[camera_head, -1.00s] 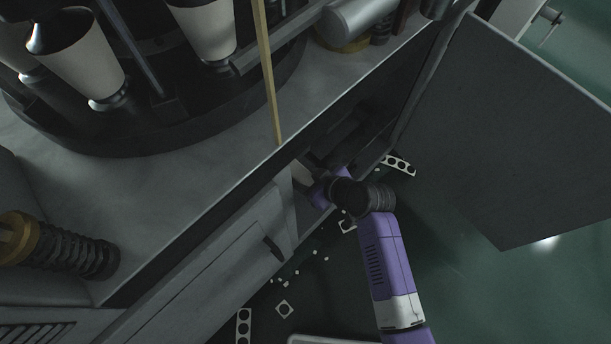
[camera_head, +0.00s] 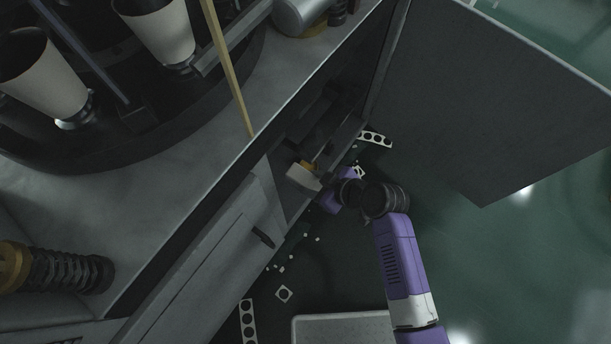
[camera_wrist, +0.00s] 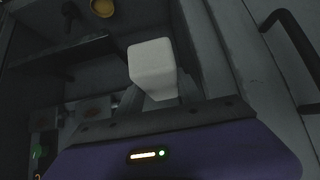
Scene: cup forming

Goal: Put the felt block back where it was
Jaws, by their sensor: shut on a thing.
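The felt block (camera_head: 303,177) is a pale, off-white block at the opening of the machine's lower compartment. In the wrist view the felt block (camera_wrist: 152,62) sits upright ahead of my purple gripper body, between the fingers. My gripper (camera_head: 318,187) is shut on it and holds it at the compartment mouth, just beyond the cabinet front. In the wrist view my gripper's fingers (camera_wrist: 158,96) show as dark wedges at the block's near end. The fingertips are partly hidden by the block.
The open compartment (camera_head: 322,118) has dark shelves inside. An open door panel (camera_head: 480,95) stands at right; a closed door with a handle (camera_head: 262,237) is at left. Punched strips (camera_head: 376,138) and small scraps litter the floor near a pale tray (camera_head: 340,326).

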